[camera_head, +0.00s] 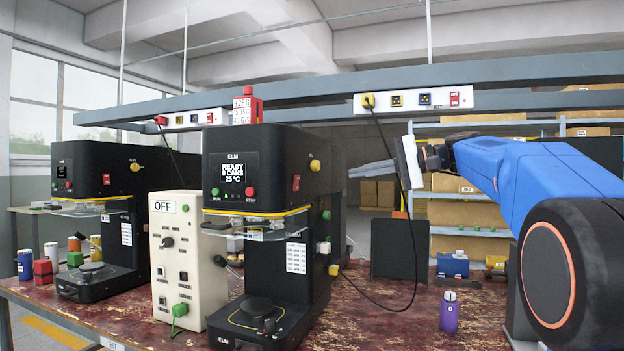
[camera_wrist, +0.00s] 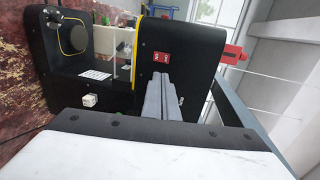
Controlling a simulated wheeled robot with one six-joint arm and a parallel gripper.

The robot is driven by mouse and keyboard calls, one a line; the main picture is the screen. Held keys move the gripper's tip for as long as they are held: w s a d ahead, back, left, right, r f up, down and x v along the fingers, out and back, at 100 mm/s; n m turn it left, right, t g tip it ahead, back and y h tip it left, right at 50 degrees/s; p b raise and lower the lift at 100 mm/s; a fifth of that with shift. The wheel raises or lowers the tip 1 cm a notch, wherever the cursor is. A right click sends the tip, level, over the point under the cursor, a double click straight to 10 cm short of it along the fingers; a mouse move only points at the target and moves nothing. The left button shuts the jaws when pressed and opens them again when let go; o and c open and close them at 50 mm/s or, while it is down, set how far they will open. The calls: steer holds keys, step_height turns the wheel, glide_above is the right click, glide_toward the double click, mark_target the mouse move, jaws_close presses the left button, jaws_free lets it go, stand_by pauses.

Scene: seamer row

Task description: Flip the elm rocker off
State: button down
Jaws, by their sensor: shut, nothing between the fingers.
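The seamer marked ELM (camera_head: 234,168) stands black on the bench, its display reading READY, 0 CANS, 25 °C. Its small red rocker (camera_head: 296,182) is on the side face of the upper housing. In the wrist view the rocker (camera_wrist: 161,57) shows red with white marks, just beyond the fingertips. Which way it is tipped is too small to tell. My gripper (camera_head: 352,172) is shut and empty, to the right of the housing, its fingers pointing left at it. In the wrist view the gripper (camera_wrist: 160,78) appears close to the rocker; contact cannot be told.
A second black seamer (camera_head: 95,165) stands at left. A cream control box (camera_head: 175,255) with an OFF sign is between them. A power strip (camera_head: 415,101) hangs above with a dark cable down to the bench. A purple bottle (camera_head: 449,312) stands at front right.

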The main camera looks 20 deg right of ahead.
steer(key=shift+w+a, duration=0.1)
glide_toward(299, 178)
steer(key=a, duration=0.1)
steer(key=w+a+f, duration=0.2)
steer(key=shift+a, duration=0.3)
steer(key=shift+w+a+r, duration=0.15)
steer(key=shift+w+a, duration=0.45)
steer(key=shift+a, duration=0.15)
steer(key=shift+w+a+r, duration=0.15)
steer(key=shift+w+a, duration=0.1)
steer(key=shift+a, duration=0.05)
steer(key=shift+d, duration=0.1)
